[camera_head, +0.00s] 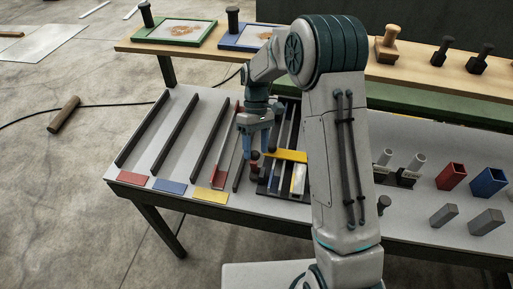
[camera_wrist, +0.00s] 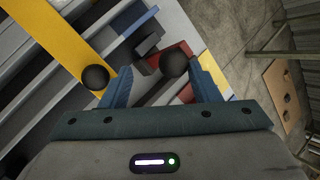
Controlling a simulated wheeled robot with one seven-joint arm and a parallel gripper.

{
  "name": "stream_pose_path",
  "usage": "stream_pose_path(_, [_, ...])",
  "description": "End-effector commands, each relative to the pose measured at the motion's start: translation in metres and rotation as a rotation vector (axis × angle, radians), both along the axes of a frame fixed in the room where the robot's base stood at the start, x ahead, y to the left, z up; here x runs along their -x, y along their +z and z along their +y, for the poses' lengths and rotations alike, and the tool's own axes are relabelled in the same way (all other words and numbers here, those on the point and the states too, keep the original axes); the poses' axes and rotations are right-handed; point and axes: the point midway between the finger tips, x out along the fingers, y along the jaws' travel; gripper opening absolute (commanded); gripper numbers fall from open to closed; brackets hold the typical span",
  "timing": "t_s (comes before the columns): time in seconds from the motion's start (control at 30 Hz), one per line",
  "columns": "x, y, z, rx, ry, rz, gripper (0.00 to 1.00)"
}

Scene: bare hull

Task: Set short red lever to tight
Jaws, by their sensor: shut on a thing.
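My gripper (camera_head: 260,148) reaches down to the dark rack near the table's front edge. In the wrist view its two blue fingers (camera_wrist: 162,74) stand either side of a round black knob (camera_wrist: 174,65), with red material around and below it. I take this to be the short red lever; the gripper is shut on it. The knob looks nearer the right finger, and the exact contact is hard to see. A second black knob (camera_wrist: 95,77) stands outside the left finger, beside a yellow bar (camera_wrist: 50,48). The yellow bar also crosses the rack in the head view (camera_head: 288,156). No tight marking is readable.
Dark rails with red (camera_head: 132,180), blue (camera_head: 169,188) and yellow (camera_head: 209,195) end plates lie left of the rack. A wooden shelf with framed trays and stamps runs behind.

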Motion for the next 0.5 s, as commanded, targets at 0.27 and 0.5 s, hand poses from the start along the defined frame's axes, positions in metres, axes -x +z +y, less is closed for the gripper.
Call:
stream_pose_path(0.27, [-0.023,0.039,-0.003,0.000,0.000,-0.006,0.50])
stream_pose_path(0.5, [-0.031,0.061,-0.003,0.000,0.001,-0.001,0.50])
